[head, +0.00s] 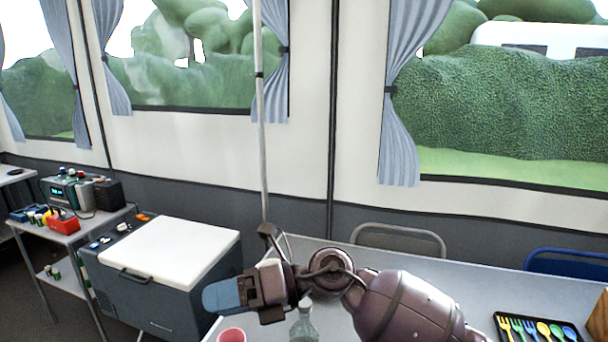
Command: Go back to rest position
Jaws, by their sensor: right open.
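My right arm comes in from the lower right and reaches left over the table (455,283). Its gripper (248,288) hangs in front of the white-lidded cooler (170,250), over the table's left end. Its jaws are open. A blue rounded piece shows at the gripper's left end; I cannot tell if it is part of the gripper. My left gripper is not in view.
A red cup (232,335) and a clear bottle (304,325) stand below the right gripper. A black tray (499,318) of coloured cutlery lies at the right. A grey chair (400,238) and a blue chair (568,262) stand behind the table.

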